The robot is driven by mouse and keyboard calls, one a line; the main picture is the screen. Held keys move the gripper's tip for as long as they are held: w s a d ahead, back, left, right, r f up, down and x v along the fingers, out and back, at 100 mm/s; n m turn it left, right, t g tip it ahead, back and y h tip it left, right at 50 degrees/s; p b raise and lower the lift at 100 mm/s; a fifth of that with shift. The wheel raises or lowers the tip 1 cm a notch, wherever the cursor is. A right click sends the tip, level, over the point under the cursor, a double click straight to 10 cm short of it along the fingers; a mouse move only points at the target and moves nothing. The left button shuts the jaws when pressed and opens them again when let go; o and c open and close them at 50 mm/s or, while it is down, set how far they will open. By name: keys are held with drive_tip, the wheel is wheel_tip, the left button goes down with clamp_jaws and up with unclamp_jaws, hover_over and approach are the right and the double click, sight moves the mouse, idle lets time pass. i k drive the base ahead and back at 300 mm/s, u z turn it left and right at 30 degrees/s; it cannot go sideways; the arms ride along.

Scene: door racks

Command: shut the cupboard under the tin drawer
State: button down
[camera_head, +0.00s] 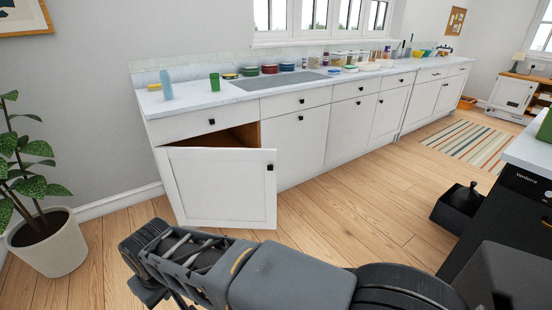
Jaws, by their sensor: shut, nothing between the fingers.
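The leftmost white cupboard stands open. Its door (220,187), with a dark knob (270,167) near its upper right corner, is swung out towards me, hinged at the left. The brown inside (235,138) shows above the door's top edge. The drawer above it (208,121) is shut; no tins inside it can be seen. My gripper (147,291) is at the lower left, in front of the open door and apart from it in the picture. It is shut and empty, partly hidden by my arm.
A potted plant (55,243) stands on the floor at the left. The other cupboard doors (297,142) and drawers are shut. Bottles, bowls and jars stand on the counter (195,99). A dark appliance (520,190) stands at the right. The wooden floor (350,205) between is clear.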

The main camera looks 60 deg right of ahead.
sight(235, 188)
drive_tip(key=u, duration=1.15)
drive_tip(key=k, duration=0.1)
drive_tip(key=z, duration=2.5)
drive_tip(key=i, duration=1.2)
drive_tip(key=u, duration=0.15)
